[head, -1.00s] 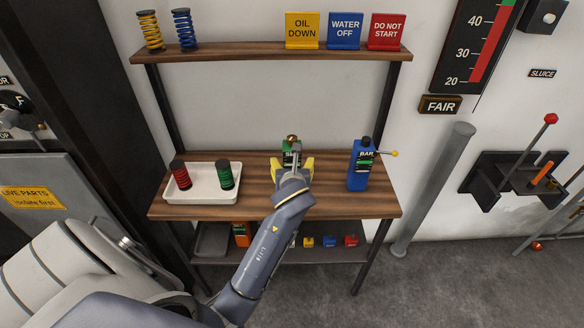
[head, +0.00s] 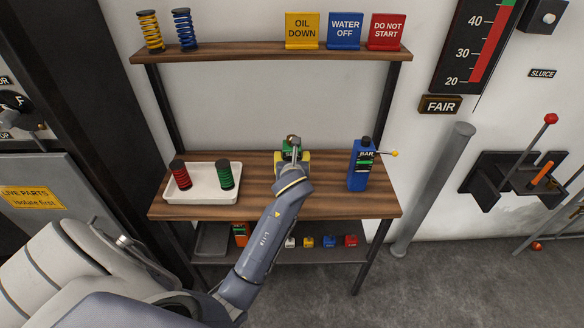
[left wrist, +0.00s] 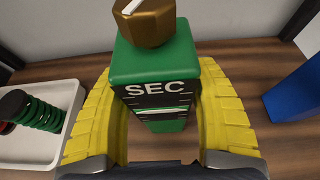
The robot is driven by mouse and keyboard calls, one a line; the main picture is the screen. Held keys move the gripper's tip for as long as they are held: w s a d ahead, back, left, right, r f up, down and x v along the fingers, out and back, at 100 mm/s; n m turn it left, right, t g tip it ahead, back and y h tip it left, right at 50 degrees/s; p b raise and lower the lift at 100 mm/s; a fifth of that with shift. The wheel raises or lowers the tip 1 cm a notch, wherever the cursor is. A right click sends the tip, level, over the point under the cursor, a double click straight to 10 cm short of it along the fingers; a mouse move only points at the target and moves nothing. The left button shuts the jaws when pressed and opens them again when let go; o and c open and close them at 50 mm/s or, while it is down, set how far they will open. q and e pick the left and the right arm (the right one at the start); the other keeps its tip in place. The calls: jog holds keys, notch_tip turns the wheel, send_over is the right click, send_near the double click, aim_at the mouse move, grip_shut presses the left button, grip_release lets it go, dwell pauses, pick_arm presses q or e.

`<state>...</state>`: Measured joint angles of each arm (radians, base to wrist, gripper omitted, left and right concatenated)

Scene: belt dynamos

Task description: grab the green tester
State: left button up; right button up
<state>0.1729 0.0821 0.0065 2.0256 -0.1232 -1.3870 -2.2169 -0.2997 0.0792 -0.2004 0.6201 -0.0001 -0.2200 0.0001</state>
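The green tester (head: 286,144) stands upright on the brown wooden bench top, between the white tray and the blue bottle-shaped tester. In the left wrist view the green tester (left wrist: 155,70) has a brass knob with a white pointer on top and a dark face marked SEC. My left gripper (head: 292,157) is at it, low over the bench. My gripper hides part of the tester in the head view. My right gripper is not in view.
The blue tester (head: 358,170) marked BAR stands to the right, with a yellow-tipped lever. A white tray (head: 201,194) with a red and a green coil is at the left. A shelf (head: 260,52) with springs and signs runs above.

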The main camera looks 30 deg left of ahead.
pick_arm(q)
jog(key=c, duration=1)
jog(key=shift+r, duration=0.1)
jog(key=shift+c, duration=1)
